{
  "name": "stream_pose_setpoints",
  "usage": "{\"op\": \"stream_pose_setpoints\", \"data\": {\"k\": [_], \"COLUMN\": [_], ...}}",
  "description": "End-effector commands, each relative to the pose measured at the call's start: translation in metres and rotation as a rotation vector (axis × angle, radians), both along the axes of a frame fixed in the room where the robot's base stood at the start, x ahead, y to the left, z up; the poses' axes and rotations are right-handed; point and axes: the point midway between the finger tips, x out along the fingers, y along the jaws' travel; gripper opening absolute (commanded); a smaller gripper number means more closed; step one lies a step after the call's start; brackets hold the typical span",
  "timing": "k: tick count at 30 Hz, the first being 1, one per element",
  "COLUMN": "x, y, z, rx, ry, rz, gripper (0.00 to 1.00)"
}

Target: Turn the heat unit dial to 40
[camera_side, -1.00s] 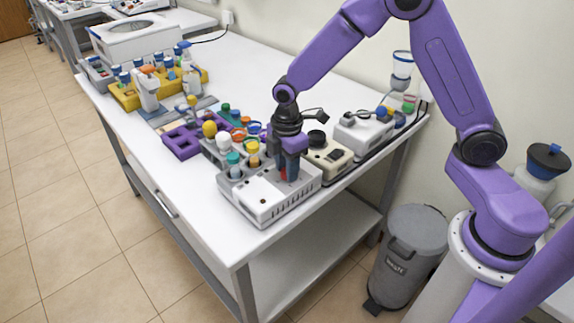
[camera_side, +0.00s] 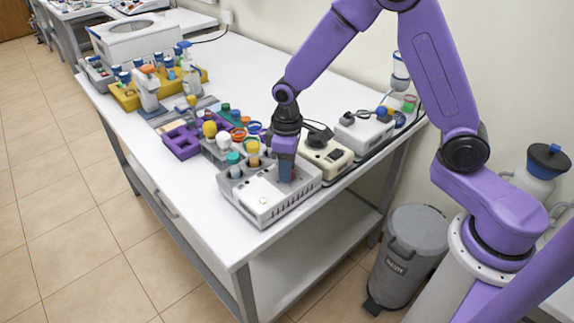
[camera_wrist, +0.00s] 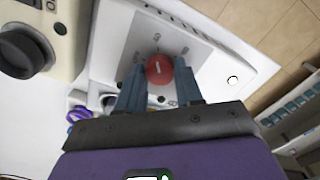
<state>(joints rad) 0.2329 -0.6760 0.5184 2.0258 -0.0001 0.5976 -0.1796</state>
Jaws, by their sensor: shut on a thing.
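The heat unit (camera_side: 262,203) is a white-and-grey box at the table's near corner in the side view, with tubes standing in its rack part. Its dial (camera_wrist: 157,70) is a round red knob with a white pointer line, on a grey panel (camera_wrist: 193,43) with printed numbers around it. The numbers are too small and blurred to read surely. My gripper (camera_side: 287,179) points down onto the unit. In the wrist view its two blue-grey fingers (camera_wrist: 158,73) sit on either side of the dial and are shut on it. The fingers hide the dial in the side view.
A beige device with a black knob (camera_side: 325,158) stands close behind the heat unit, and it also shows in the wrist view (camera_wrist: 62,28). A purple rack (camera_side: 183,143) and coloured tubes stand to the left. The table's front edge is close to the unit.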

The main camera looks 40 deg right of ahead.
Motion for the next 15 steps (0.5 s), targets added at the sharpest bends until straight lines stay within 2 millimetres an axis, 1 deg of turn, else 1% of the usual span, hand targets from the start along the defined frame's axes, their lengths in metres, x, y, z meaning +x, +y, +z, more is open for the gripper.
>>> {"op": "stream_pose_setpoints", "data": {"k": [6, 15], "x": [0.0, 0.0003], "y": [0.0004, 0.0], "z": [0.0007, 0.0008], "rx": [0.001, 0.001], "ry": [-0.001, -0.001], "rz": [-0.073, -0.102], "gripper": [0.05, 0.05]}}
